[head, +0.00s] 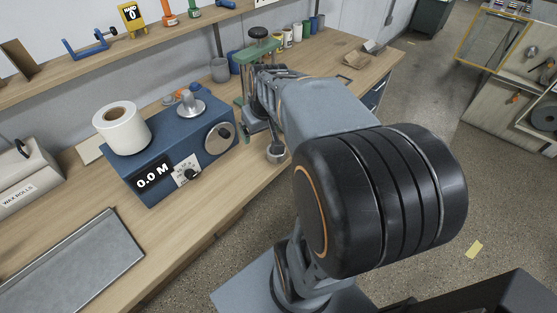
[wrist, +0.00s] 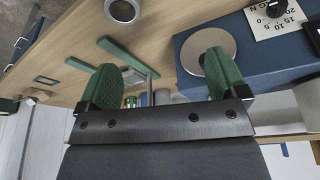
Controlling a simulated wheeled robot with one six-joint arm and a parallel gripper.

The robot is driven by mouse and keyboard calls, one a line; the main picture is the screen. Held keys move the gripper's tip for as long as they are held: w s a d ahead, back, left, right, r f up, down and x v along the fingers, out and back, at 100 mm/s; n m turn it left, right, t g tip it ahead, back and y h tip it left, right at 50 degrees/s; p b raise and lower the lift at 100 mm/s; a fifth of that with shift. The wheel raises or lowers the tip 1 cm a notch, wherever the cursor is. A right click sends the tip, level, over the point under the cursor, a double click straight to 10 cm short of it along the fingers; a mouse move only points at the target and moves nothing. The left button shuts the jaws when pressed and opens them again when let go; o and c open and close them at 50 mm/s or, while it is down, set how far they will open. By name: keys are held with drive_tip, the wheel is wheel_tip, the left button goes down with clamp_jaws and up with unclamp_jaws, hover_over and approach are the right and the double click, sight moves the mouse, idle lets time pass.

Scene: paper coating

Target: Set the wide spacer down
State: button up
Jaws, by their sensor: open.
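My gripper (wrist: 163,64) is open in the wrist view, its two green pads wide apart with nothing held between them. In the head view my arm largely hides it near the green stand. A short grey round piece with a dark hollow (head: 275,153) stands on the bench near its front edge. It also shows at the top of the wrist view (wrist: 122,10), beyond the fingertips and apart from them. It may be the wide spacer, but I cannot tell for sure.
A blue machine (head: 160,165) with a white paper roll (head: 121,128) stands left of my arm. The green stand (head: 243,88) with a black knob is close by my gripper. A grey metal plate (head: 75,265) lies at front left. Cups line the bench's back.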

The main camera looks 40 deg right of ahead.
drive_tip(key=shift+o, duration=0.7)
drive_tip(key=w+d+f+b, duration=0.1)
drive_tip(key=d+f, duration=0.4)
drive_tip(key=d, duration=0.2)
drive_tip(key=shift+w+f+m+b, duration=0.15)
drive_tip(key=shift+f+m+b, duration=0.15)
drive_tip(key=shift+m+b, duration=0.1)
hover_over(275, 160)
drive_tip(key=d, duration=0.2)
drive_tip(key=x, duration=0.4)
drive_tip(key=s+x, duration=0.1)
drive_tip(key=x, duration=0.1)
drive_tip(key=shift+a+f, duration=0.15)
drive_tip(key=shift+f, duration=0.15)
drive_tip(key=shift+x, duration=3.2)
drive_tip(key=shift+s, duration=0.1)
drive_tip(key=shift+c, duration=0.3)
drive_tip(key=c, duration=1)
